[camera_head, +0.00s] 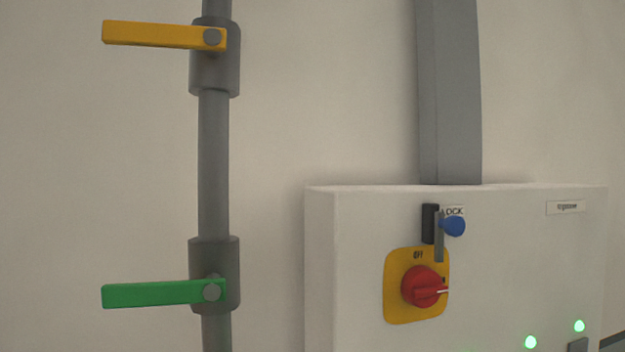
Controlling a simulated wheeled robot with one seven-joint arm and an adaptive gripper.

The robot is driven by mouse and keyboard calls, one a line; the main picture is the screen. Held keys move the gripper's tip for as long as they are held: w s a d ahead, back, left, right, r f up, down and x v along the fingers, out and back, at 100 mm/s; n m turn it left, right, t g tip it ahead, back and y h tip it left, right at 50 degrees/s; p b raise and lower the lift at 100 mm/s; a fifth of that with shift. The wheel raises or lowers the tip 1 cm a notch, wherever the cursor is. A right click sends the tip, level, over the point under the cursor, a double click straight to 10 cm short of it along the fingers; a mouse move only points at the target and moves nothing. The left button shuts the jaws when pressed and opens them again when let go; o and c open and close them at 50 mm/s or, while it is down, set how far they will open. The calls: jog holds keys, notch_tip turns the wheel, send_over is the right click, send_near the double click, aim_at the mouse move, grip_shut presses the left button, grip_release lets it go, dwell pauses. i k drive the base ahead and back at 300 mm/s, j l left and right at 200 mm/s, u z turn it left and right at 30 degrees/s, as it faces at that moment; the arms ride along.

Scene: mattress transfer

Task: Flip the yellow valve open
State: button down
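The yellow valve handle (155,35) is a flat lever at the upper left. It points left, nearly level, from a grey pivot on a dark grey valve body (215,70). The valve body sits on a vertical grey pipe (214,150), so the lever lies across the pipe. Nothing touches the lever. My gripper is not in view.
A green lever (155,293) points left from a second valve body lower on the pipe. A white box (500,265) at the right carries a red knob (422,287) on a yellow plate, a blue-ended lock lever (453,226) and green lights. Grey trunking (450,95) rises above it.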

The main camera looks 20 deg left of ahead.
aim_at(213, 40)
jog(key=u, duration=2.05)
